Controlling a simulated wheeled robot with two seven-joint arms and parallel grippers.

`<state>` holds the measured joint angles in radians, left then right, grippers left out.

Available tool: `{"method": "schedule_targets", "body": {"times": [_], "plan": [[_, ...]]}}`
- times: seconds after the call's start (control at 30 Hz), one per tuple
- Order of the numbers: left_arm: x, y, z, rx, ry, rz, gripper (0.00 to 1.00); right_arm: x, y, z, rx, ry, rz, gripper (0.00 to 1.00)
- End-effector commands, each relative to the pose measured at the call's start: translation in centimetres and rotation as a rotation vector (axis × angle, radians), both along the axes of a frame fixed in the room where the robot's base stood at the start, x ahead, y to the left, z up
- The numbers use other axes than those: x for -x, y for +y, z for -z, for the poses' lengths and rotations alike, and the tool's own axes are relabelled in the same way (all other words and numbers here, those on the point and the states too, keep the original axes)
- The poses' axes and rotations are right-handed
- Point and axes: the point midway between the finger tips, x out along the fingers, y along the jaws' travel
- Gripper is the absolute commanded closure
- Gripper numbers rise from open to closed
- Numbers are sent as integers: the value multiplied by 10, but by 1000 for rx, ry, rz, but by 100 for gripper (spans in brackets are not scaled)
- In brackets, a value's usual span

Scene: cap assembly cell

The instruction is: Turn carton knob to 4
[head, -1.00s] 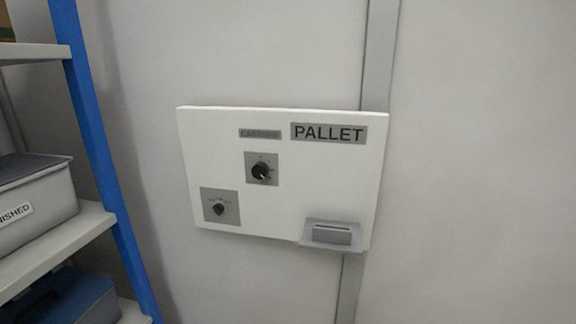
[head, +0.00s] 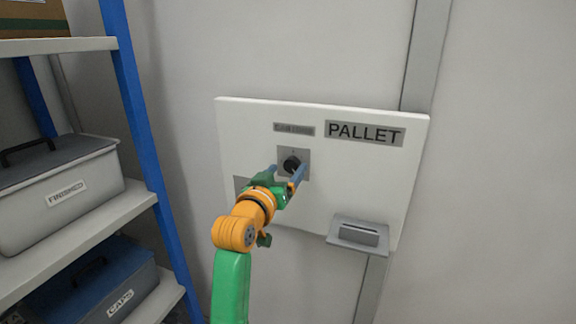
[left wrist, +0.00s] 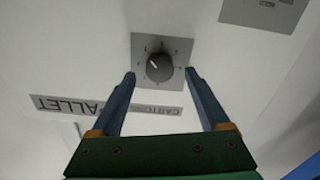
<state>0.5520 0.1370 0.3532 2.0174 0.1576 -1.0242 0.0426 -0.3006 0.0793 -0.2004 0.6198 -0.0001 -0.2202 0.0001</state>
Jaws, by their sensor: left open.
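The carton knob (head: 291,163) is a black round dial on a grey square plate, below a small grey label (head: 294,129) on the white panel. In the left wrist view the knob (left wrist: 158,67) has a pale pointer line toward the picture's upper left; the marks around it are too small to read. My left gripper (head: 286,171) is open in front of the plate. In the left wrist view its two blue fingers (left wrist: 160,74) appear on either side of the knob; contact cannot be made out. My right gripper is not in view.
A second grey plate (head: 240,186) at lower left is mostly hidden by my arm. A PALLET sign (head: 364,133) and a grey slotted box (head: 359,235) are on the panel's right. A blue-framed shelf (head: 133,110) with bins stands at left.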

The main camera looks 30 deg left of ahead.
Motion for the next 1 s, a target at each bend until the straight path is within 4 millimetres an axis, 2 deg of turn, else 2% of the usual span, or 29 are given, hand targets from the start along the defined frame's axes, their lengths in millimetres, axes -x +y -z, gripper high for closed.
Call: {"method": "schedule_targets", "body": {"times": [0.13, 0.4, 0.47, 0.7, 1.0], "plan": [[-12, 3, -1, -1, 1, 0, 21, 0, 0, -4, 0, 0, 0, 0], [-15, 3, 1, -2, 0, 0, 21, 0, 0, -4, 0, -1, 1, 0], [-15, 3, 1, -2, 0, 0, 34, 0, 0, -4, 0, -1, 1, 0], [-15, 3, 1, -2, 1, 0, 99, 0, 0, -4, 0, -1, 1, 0], [-15, 3, 0, -39, 12, 0, 100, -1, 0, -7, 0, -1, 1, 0]]}}
